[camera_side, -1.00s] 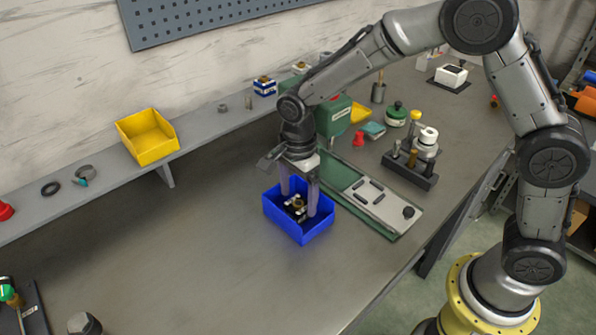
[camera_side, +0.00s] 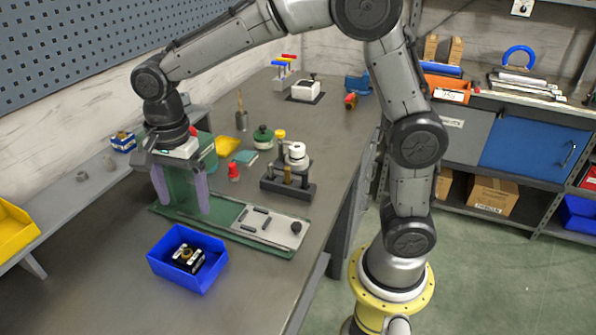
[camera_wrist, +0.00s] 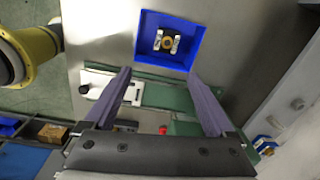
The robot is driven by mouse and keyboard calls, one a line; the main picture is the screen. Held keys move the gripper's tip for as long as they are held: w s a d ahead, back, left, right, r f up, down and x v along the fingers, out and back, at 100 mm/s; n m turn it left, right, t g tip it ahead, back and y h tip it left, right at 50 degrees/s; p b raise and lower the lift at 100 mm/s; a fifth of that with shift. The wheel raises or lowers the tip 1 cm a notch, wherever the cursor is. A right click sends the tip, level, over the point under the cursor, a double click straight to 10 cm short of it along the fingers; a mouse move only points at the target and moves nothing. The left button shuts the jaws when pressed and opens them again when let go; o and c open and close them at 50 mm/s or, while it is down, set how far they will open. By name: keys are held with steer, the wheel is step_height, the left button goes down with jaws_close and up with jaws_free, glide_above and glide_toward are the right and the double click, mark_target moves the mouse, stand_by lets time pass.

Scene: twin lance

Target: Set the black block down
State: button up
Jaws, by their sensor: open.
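The black block (camera_side: 188,259) with a brass-coloured round top and light side marks sits inside the blue bin (camera_side: 160,265), on its floor. In the wrist view the block (camera_wrist: 167,41) shows inside the bin (camera_wrist: 143,50), beyond my fingertips. My gripper (camera_side: 182,202) is open and empty, fingers pointing down over the green-edged plate, behind the bin and apart from it. In the wrist view my gripper (camera_wrist: 160,80) shows its two fingers wide apart with nothing between the tips.
The green-edged plate with a metal fixture (camera_side: 268,226) lies behind the bin. A dark stand (camera_side: 288,188) with a white-topped part, a red piece (camera_side: 233,171) and a green jar (camera_side: 263,137) stand farther back. A yellow bin (camera_side: 15,232) is at left.

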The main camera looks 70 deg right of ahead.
steer(key=s+d+r+n+t, duration=0.1)
steer(key=s+d+r+n, duration=0.25)
steer(key=s, duration=0.25)
steer(key=s+d+r+n+t, duration=0.2)
steer(key=s+d+r+n, duration=0.1)
steer(key=s+d+n, duration=0.15)
steer(key=s+d+f+n+t, duration=0.2)
steer(key=s+d+n, duration=0.1)
steer(key=s+n, duration=0.5)
steer(key=s, duration=0.3)
steer(key=shift+s, duration=0.2)
